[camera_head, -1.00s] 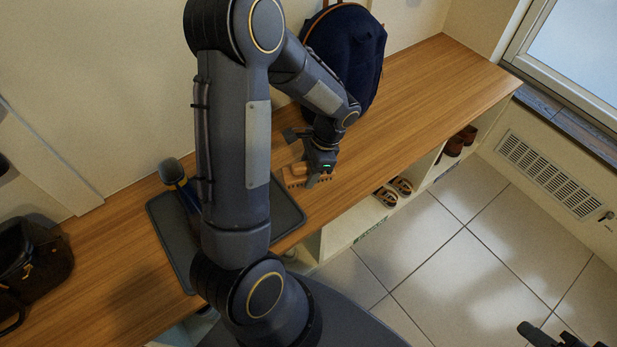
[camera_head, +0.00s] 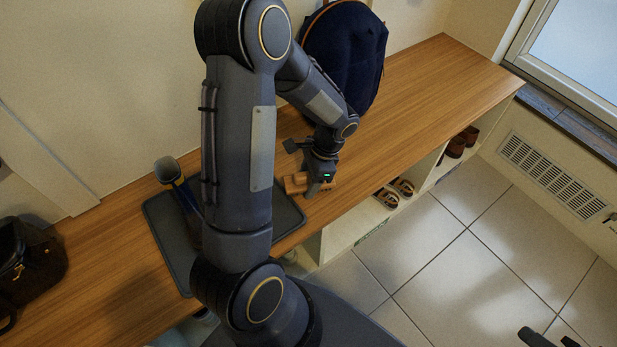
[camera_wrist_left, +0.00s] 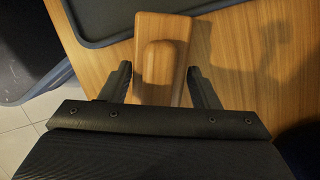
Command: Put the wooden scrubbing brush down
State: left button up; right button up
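The wooden scrubbing brush (camera_head: 296,184) is low over the wooden bench top, just right of the dark tray. In the left wrist view the brush (camera_wrist_left: 149,28) is a pale wooden block with a raised rounded grip, lying between the fingers. My left gripper (camera_head: 317,188) points down over it.
The dark tray (camera_head: 167,249) holds an upright dark item with a grey top (camera_head: 167,170). A navy backpack (camera_head: 345,50) stands behind my left arm, a dark bag (camera_head: 38,265) at far left. Cubbies with sandals (camera_head: 386,198) lie below the front edge. The bench (camera_head: 430,95) is clear to the right.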

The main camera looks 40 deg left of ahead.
pick_arm(q)
jog(key=shift+o, duration=1.1)
jog(key=shift+r, duration=0.2)
jog(key=p+v, duration=0.5)
jog(key=v, duration=0.7)
jog(key=shift+s, duration=0.1)
jog(key=s+d+r+n+t+h, duration=0.3)
jog(key=s+r, duration=0.3)
jog(key=s, duration=0.2)
jog(key=s+d+r+n+t+h, duration=0.2)
jog(key=s+d+r+n+t, duration=0.3)
jog(key=s+r+n, duration=0.1)
jog(key=shift+s+r+n+t+h, duration=0.35)
jog(key=shift+s+r, duration=0.3)
jog(key=shift+s, duration=0.5)
